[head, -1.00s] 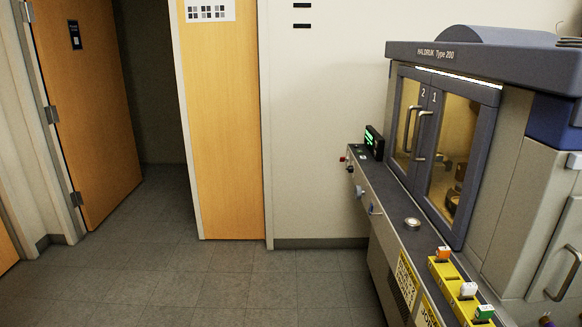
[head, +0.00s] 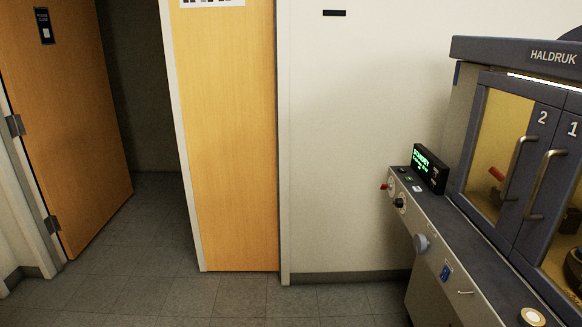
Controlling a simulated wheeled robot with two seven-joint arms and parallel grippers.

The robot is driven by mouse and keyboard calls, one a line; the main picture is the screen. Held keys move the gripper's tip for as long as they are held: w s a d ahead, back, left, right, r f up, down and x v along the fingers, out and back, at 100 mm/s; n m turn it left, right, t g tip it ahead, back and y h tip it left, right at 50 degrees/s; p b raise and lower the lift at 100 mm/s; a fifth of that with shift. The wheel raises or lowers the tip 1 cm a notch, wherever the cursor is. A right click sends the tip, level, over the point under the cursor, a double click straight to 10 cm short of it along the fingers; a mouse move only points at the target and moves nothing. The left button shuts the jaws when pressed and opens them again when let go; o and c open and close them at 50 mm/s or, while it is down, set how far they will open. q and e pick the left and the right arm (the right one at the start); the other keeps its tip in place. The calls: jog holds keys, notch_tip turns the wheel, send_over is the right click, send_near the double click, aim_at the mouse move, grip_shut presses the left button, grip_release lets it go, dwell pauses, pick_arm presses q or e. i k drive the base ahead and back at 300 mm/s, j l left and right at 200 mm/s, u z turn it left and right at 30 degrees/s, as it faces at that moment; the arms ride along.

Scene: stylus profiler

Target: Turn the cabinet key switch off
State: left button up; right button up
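The grey cabinet (head: 490,140) marked HALDRUK stands at the right, with its doors 2 and 1 shut. Its console ledge (head: 455,225) runs along the front. At the ledge's far end, the front face carries a small red-tipped control (head: 384,186) and a black knob (head: 398,203) on a pale round plate. They are too small to tell which is the key switch or how it is turned. A larger grey round knob (head: 421,244) sits nearer. Neither of my grippers is in view.
A lit display (head: 429,168) with green text, apparently STANDBY, stands on the ledge. A blue label (head: 446,272), a small handle (head: 465,292) and a round button (head: 532,317) are nearer. The tiled floor (head: 240,300) left of the cabinet is clear. A wooden door (head: 70,120) stands open at left.

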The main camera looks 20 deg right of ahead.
aim_at(384, 187)
jog(key=i+z, duration=0.25)
jog(key=i, duration=0.15)
jog(key=i+j+z, duration=0.25)
jog(key=i, duration=0.15)
jog(key=i+j+z, duration=0.25)
jog(key=i, duration=0.15)
jog(key=i+j+z, duration=0.15)
jog(key=z, duration=0.25)
jog(key=i+j+z, duration=0.25)
jog(key=z, duration=0.15)
jog(key=i+j+z, duration=0.35)
jog(key=j+z, duration=0.4)
jog(key=i+j+z, duration=0.1)
jog(key=j+z, duration=0.45)
jog(key=j, duration=0.15)
